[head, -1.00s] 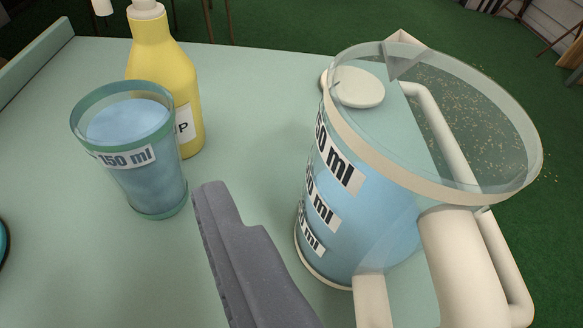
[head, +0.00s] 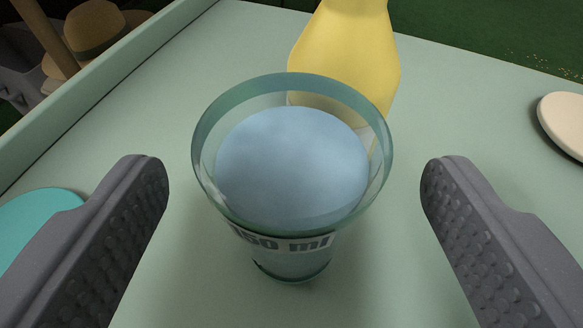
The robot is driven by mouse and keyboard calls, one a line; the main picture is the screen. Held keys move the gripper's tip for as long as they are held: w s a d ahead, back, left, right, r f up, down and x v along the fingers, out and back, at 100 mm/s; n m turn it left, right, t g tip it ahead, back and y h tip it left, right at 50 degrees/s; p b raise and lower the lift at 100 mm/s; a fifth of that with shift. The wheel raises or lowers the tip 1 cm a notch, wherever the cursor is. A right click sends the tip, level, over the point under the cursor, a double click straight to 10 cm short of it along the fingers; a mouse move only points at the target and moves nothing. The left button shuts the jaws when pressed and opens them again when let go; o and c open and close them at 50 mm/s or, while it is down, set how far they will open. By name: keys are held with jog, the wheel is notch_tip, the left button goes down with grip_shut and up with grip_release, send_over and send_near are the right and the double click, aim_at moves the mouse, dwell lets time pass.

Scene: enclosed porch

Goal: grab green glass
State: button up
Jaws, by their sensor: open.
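The green glass (head: 283,258) stands upright on the pale green table in the middle of the head view. It has a greenish rim, blue liquid inside and a "150 ml" label on its front. My gripper (head: 294,185) is open, with one grey finger on each side of the glass. There is a visible gap between each finger and the glass, and neither finger touches it.
A yellow bottle (head: 345,50) stands close behind the glass, partly hidden by its rim. A cream round disc (head: 564,122) lies at the right. A teal round thing (head: 35,222) is at the left, partly behind the left finger. The table (head: 215,50) has a raised left edge.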

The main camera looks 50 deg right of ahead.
jog(key=shift+b+x, duration=0.5)
jog(key=shift+x, duration=1.35)
jog(key=c, duration=1.3)
jog(key=shift+o, duration=0.2)
jog(key=shift+r, duration=0.15)
